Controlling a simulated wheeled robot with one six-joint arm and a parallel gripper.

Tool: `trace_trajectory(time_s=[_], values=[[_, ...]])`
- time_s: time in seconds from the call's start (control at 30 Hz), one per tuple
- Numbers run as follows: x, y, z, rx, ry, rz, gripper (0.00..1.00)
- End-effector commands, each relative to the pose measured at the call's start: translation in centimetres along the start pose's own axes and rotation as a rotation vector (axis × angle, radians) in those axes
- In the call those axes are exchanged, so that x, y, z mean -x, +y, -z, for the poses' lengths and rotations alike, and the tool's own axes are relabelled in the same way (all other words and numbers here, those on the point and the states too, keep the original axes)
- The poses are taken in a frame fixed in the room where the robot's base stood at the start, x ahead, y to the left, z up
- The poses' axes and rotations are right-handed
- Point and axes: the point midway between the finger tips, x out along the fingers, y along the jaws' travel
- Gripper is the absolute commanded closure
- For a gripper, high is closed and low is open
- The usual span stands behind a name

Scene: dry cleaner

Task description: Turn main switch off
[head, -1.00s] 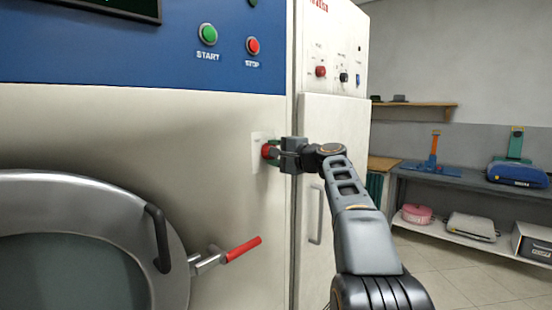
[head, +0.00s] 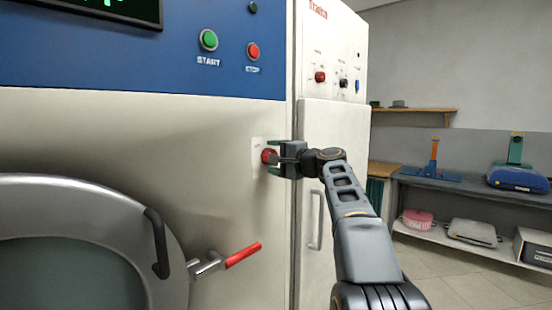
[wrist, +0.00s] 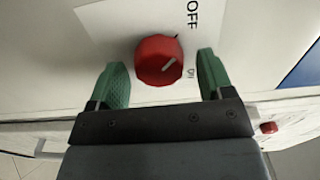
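The main switch is a red rotary knob (wrist: 159,60) on a white plate (wrist: 120,25) with the letters OFF and a second, partly hidden label. A pale mark on the knob slants up and to the right in the wrist view; which label it points to is not clear. In the head view the knob (head: 269,157) sits on the cream machine front. My gripper (wrist: 163,80) is open, its green fingers on either side of the knob with gaps showing. My gripper also shows in the head view (head: 273,158), right at the knob.
A red-handled lever (head: 242,255) and a round door (head: 95,190) are below left of the switch. Green START (head: 208,40) and red STOP (head: 253,51) buttons are above. A tall cabinet (head: 333,150) stands close on the right, with shelves (head: 470,190) beyond.

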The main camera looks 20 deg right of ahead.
Motion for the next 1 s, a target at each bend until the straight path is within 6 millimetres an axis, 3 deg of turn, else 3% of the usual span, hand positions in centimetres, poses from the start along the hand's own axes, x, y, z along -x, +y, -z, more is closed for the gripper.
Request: trace_trajectory(time_s=[0.23,0.37,0.8,1.0], values=[[0.1,0.0,0.0,-0.001,0.000,0.000,0.26],[1.2,0.1,0.0,-0.001,0.002,0.000,0.26],[9.8,0.0,0.1,0.001,0.004,0.000,0.26],[12.4,0.0,0.1,0.000,0.002,-0.001,0.26]])
